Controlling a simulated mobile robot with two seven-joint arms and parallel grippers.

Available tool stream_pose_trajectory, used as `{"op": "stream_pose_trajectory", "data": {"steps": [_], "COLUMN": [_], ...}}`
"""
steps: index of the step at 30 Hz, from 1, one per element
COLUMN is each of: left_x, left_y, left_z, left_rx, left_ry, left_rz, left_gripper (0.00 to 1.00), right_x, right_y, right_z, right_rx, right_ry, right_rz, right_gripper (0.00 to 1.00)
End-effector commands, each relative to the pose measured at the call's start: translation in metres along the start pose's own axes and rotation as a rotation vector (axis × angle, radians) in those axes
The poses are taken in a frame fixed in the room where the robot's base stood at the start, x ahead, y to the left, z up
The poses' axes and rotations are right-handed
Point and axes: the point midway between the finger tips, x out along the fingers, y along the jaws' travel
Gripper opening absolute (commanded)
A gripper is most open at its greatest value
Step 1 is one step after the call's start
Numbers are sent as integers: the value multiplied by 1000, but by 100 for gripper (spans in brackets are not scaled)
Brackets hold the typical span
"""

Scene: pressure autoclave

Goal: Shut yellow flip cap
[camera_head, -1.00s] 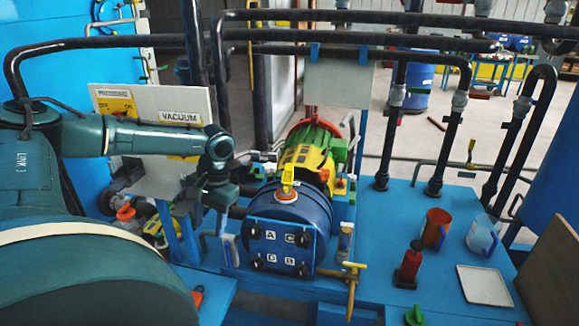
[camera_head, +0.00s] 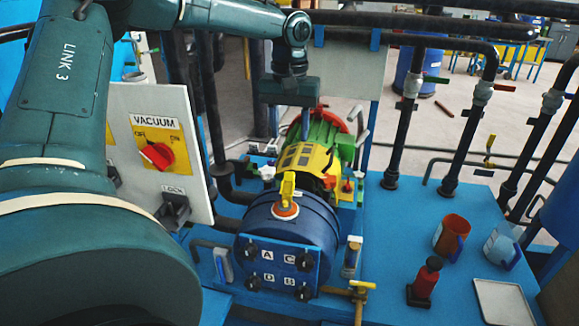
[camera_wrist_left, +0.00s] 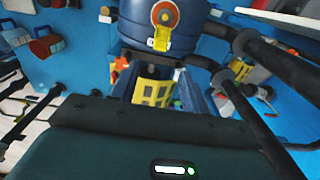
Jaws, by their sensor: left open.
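The yellow flip cap (camera_head: 287,188) stands upright at an orange-red ring on top of the dark blue drum (camera_head: 325,218). The cap also shows in the left wrist view (camera_wrist_left: 161,40), below the round orange port. My left gripper (camera_head: 290,130) is open and points down, empty, above the green and yellow motor (camera_head: 308,158) behind the drum. It is apart from the cap, behind and above it in the head view. My right gripper is not in view.
A panel marked VACUUM (camera_head: 157,110) with a red knob stands left of the drum. Black pipes (camera_head: 405,95) rise behind. An orange mug (camera_head: 450,235), a clear jug (camera_head: 502,245) and a red bottle (camera_head: 426,280) stand on the blue bench at right.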

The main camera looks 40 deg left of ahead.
Motion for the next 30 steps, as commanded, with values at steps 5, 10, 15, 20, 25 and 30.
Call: {"op": "stream_pose_trajectory", "data": {"steps": [5, 10, 15, 20, 25, 30], "left_x": [40, 74, 96, 106, 107, 107], "left_y": [-1, -1, -1, -1, -1, -1], "left_z": [1, 1, 0, 0, 0, 0], "left_rx": [1, 0, 1, 0, 0, 0], "left_ry": [-6, -5, -2, 0, 0, 0], "left_rz": [-4, -4, -3, -2, -1, -1], "left_gripper": [45, 45, 45, 45, 45, 41], "right_x": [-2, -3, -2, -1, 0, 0], "right_y": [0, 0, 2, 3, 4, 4], "right_z": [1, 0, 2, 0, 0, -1], "right_rx": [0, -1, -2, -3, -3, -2], "right_ry": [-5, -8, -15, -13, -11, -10], "right_rz": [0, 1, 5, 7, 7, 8], "right_gripper": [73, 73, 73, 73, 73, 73]}}
